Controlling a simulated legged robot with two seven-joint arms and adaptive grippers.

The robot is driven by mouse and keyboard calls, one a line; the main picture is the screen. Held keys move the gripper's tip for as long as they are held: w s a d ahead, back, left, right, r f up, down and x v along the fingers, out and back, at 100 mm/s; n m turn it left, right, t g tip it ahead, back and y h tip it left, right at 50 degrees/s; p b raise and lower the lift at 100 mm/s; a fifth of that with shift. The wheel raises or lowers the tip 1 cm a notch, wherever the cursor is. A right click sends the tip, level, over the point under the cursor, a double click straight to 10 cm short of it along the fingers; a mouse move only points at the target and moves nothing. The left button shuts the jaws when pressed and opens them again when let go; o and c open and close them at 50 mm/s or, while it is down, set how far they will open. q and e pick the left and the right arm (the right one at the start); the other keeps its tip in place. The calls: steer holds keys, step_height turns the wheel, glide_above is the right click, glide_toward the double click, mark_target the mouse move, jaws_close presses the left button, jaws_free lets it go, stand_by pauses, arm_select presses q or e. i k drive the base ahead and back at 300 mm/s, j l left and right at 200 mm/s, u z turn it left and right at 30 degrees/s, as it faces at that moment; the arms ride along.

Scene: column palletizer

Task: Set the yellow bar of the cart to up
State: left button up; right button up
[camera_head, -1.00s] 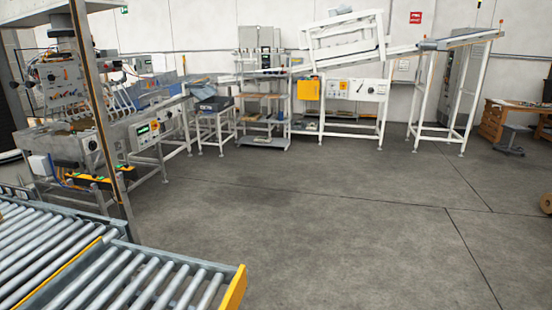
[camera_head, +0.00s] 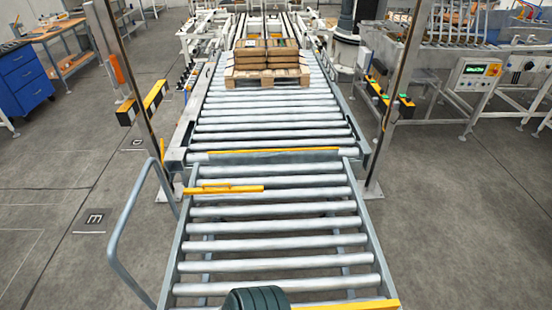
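The cart is a grey roller frame (camera_head: 365,222) with a curved grey handle (camera_head: 118,235) on its left side. A short yellow bar (camera_head: 225,189) lies nearly level across its left rail, low over the rollers near the far end. Another yellow bar (camera_head: 350,305) runs along the cart's near end at the bottom edge, partly hidden by a dark ribbed part. I cannot tell from this view whether either bar is up or down. Neither of my grippers shows in the view.
The cart meets a longer roller conveyor (camera_head: 270,128) with a yellow strip (camera_head: 275,151) at the joint. A pallet (camera_head: 267,78) carries brown boxes (camera_head: 265,60) there. Posts stand on both sides. Floor (camera_head: 60,190) is open left of the cart; a control box (camera_head: 474,74) stands right.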

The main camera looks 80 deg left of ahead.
mark_target(251, 189)
steer(key=u, duration=0.45)
steer(key=i+u, duration=0.1)
steer(key=u, duration=0.3)
steer(key=l+u, duration=0.1)
steer(key=u, duration=0.35)
steer(key=i+u, duration=0.1)
steer(key=u, duration=0.35)
steer(key=l+u, duration=0.1)
steer(key=u, duration=0.3)
